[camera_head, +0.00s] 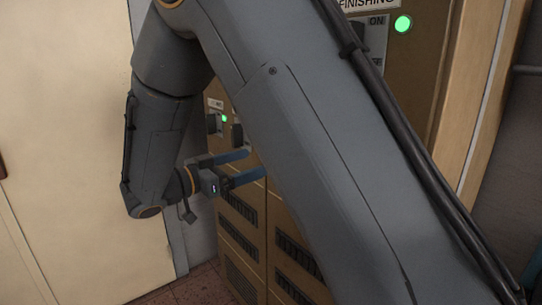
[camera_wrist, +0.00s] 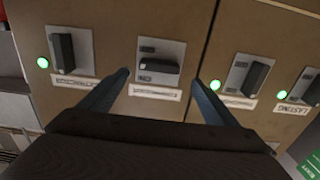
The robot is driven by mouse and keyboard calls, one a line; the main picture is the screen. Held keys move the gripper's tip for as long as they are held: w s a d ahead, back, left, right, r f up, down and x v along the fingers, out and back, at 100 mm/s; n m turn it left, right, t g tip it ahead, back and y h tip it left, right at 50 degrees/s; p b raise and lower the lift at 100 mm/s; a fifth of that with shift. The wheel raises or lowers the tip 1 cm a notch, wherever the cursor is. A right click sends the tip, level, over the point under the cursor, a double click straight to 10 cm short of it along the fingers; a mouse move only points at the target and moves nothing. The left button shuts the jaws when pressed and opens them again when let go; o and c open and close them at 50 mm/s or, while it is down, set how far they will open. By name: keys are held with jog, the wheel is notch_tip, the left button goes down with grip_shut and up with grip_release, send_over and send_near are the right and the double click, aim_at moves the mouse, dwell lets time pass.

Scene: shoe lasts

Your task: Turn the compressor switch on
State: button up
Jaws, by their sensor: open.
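My gripper (camera_head: 256,163) is open and empty, its two blue fingers pointing at the tan switch cabinet. In the wrist view the gripper (camera_wrist: 161,77) frames a dark switch handle (camera_wrist: 159,66) on a grey plate, apart from it as far as I can see. This handle lies crosswise, unlike the upright handles beside it, and no lit lamp shows by it. The label (camera_wrist: 155,92) under it is too blurred to read, so I cannot confirm which switch is the compressor's. My arm hides much of the cabinet in the head view.
Other switches, left (camera_wrist: 63,52) and right (camera_wrist: 248,77), have lit green lamps. The "FINISHING" switch (camera_head: 377,34) also has a lit green lamp (camera_head: 403,24). Vents (camera_head: 238,241) line the lower cabinet (camera_head: 245,190). A pale door-like panel (camera_head: 70,130) stands at left.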

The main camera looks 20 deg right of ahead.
jog(key=p+x, duration=0.2)
jog(key=x, duration=0.4)
jog(key=shift+d, duration=0.3)
jog(key=c, duration=1)
jog(key=shift+c, duration=0.2)
jog(key=shift+w+n+b, duration=0.1)
jog(key=shift+n+b, duration=0.25)
jog(key=shift+n, duration=0.05)
jog(key=n+b, duration=0.1)
jog(key=n, duration=1.6)
jog(key=shift+f, duration=0.1)
jog(key=shift+n, duration=0.3)
